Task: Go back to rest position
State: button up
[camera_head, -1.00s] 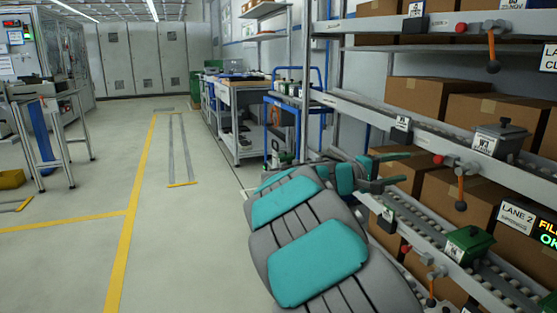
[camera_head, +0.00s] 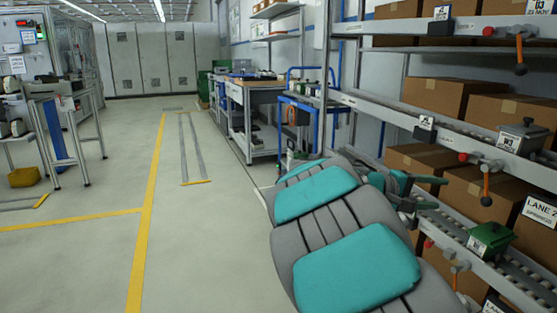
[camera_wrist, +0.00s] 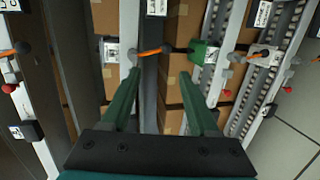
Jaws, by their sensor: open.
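My gripper (camera_head: 442,193) is open with nothing between its fingers. It is at the right of the head view, close to the front of the flow rack, at the end of my grey and teal arm. In the wrist view my gripper (camera_wrist: 159,73) shows two parted dark green fingers over the rack lanes, seen tilted. My arm hides part of the rack's lower left side.
The rack holds cardboard boxes (camera_head: 434,96), a grey lidded unit (camera_head: 521,135), a green unit (camera_head: 489,239) and orange-handled levers (camera_head: 520,56). A workbench (camera_head: 256,110) stands behind. The floor (camera_head: 205,250) left of my arm is clear.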

jog(key=s+f+m+g+y, duration=0.1)
jog(key=s+f+y, duration=0.1)
jog(key=s+f, duration=0.35)
jog(key=s+a+f+m+g+y, duration=0.1)
jog(key=s+f+g+y, duration=0.15)
jog(key=s, duration=0.55)
jog(key=s+f+m+g+y, duration=0.1)
jog(key=s+f+y, duration=0.1)
jog(key=s+f, duration=0.35)
jog(key=s+a+f+y, duration=0.3)
jog(key=s+a+y, duration=0.1)
jog(key=s+a, duration=0.5)
jog(key=s+a+f+y, duration=0.4)
jog(key=s+a+y, duration=0.1)
jog(key=s+a, duration=0.4)
jog(key=shift+s+a+f+n+p, duration=0.2)
jog(key=shift+s+a+n+p, duration=0.1)
jog(key=shift+n+p, duration=0.1)
jog(key=shift+g, duration=0.25)
jog(key=shift+c, duration=0.7)
jog(key=shift+d, duration=0.2)
jog(key=shift+c, duration=0.2)
